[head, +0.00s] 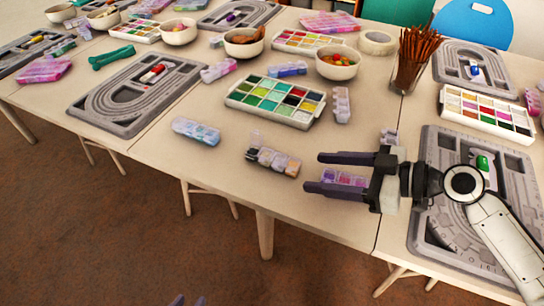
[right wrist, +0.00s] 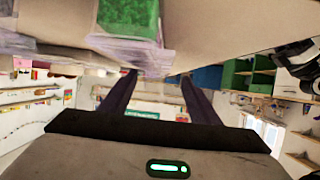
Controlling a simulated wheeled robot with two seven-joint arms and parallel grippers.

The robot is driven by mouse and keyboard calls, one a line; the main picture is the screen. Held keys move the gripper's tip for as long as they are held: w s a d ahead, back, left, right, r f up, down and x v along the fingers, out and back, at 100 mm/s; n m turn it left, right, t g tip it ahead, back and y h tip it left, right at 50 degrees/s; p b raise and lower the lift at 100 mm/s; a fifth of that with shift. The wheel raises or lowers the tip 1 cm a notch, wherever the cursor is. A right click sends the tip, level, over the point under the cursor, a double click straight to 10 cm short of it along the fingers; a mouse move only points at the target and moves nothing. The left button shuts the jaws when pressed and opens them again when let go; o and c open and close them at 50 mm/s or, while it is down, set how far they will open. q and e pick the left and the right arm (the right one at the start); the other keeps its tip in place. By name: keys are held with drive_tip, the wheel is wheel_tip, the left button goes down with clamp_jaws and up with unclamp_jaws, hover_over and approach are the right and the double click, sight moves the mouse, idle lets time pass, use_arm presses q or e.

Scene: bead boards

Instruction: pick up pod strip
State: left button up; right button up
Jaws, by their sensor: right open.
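Several pod strips lie on the table. A purple-pink pod strip (head: 343,178) shows between the fingers of my right gripper (head: 312,172), partly hidden by the lower finger. The right gripper is open; I cannot tell its height above that strip. A strip with dark and tan pods (head: 280,162) and a raised clear lid lies just left of the fingertips. A blue strip (head: 195,131) lies further left, and a pale one (head: 341,104) lies further back. Only the tips of my left gripper (head: 188,300) show at the bottom edge, apart, away from the table.
A paint-like bead tray (head: 232,104) stands behind the strips. A grey bead board (head: 428,150) lies under my right arm, another (head: 85,109) at left. A glass of brown sticks (head: 408,68) stands at back right. The table's front middle is clear.

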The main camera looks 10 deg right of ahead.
sight(299, 169)
drive_tip(key=x, duration=0.5)
drive_tip(key=shift+w+f, duration=0.35)
drive_tip(key=shift+w, duration=0.1)
drive_tip(key=shift+c, duration=0.4)
drive_tip(key=c, duration=1.1)
